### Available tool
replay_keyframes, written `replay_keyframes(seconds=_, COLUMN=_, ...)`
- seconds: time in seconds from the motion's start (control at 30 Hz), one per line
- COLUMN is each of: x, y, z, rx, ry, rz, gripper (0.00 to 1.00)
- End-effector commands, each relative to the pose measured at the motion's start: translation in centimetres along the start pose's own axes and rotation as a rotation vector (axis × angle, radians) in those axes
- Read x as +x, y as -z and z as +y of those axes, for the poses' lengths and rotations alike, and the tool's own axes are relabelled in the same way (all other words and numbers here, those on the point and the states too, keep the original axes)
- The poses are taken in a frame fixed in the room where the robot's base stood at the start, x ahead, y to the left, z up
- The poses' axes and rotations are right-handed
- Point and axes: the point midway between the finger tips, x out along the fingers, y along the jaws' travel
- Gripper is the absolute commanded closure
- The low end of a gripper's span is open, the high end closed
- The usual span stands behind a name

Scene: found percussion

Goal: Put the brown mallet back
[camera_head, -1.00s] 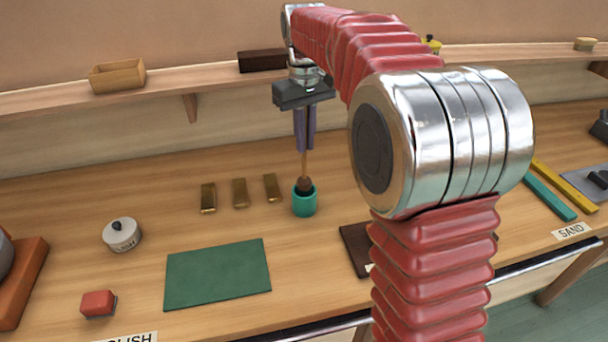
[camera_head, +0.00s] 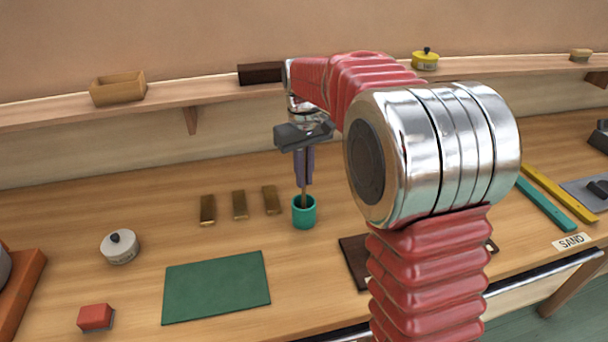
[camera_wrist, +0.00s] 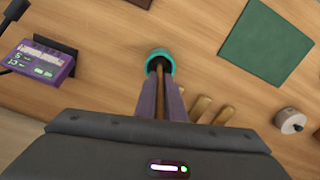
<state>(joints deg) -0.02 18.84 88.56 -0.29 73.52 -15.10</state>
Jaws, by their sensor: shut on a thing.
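The brown mallet's thin stick (camera_head: 304,193) hangs downward in my gripper (camera_head: 304,183), which is shut on it. The mallet's lower end is inside the teal cup (camera_head: 303,215), so its head is hidden. The cup stands upright on the workbench. In the wrist view the stick (camera_wrist: 160,78) runs between the two purple fingers of my gripper (camera_wrist: 161,84) into the teal cup (camera_wrist: 160,57). Whether the head touches the cup's bottom cannot be seen.
Several brass bars (camera_head: 239,205) lie left of the cup. A green mat (camera_head: 216,287), a white lidded pot (camera_head: 119,247) and a red block (camera_head: 96,317) are nearer the front. A purple device (camera_wrist: 40,60) shows in the wrist view. A shelf (camera_head: 205,96) runs behind.

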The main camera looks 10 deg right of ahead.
Motion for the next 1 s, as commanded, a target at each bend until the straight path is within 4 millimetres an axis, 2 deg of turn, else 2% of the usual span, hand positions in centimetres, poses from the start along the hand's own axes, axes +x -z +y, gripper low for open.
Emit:
replay_keyframes(seconds=0.23, x=0.0, y=0.0, z=0.0, rx=0.0, ry=0.0, rz=0.0, gripper=1.0)
replay_keyframes(seconds=0.27, x=0.0, y=0.0, z=0.0, rx=0.0, ry=0.0, rz=0.0, gripper=0.9)
replay_keyframes(seconds=0.5, x=0.0, y=0.0, z=0.0, rx=-0.001, ry=0.0, rz=-0.001, gripper=0.73)
replay_keyframes(seconds=0.83, x=-0.2, y=0.0, z=0.0, rx=-0.001, ry=0.0, rz=0.0, gripper=0.72)
replay_keyframes(seconds=1.0, x=-1.6, y=0.1, z=0.0, rx=-0.001, ry=0.0, rz=0.002, gripper=0.72)
